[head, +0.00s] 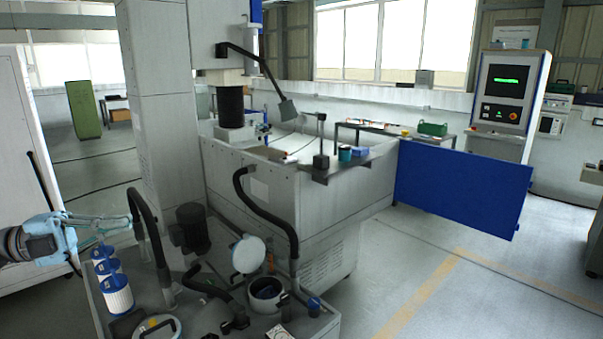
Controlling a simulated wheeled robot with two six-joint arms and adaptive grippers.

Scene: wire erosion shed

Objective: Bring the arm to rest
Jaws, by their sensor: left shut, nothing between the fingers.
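My left gripper (128,221) comes in from the left edge on its arm, light blue and grey. Its fingers are shut with nothing held. It is above the left side of the filter unit's base, over several white-and-blue cylindrical filters (117,292), and looks apart from them. The fingertips are close to a black ribbed hose (148,222); I cannot tell whether they touch it. My right gripper is not in view.
A large grey machine (255,195) fills the middle, with dark hoses and an open round lid (248,254) in front. A blue panel (461,187) and a control console (508,92) stand right. The floor at front right is clear.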

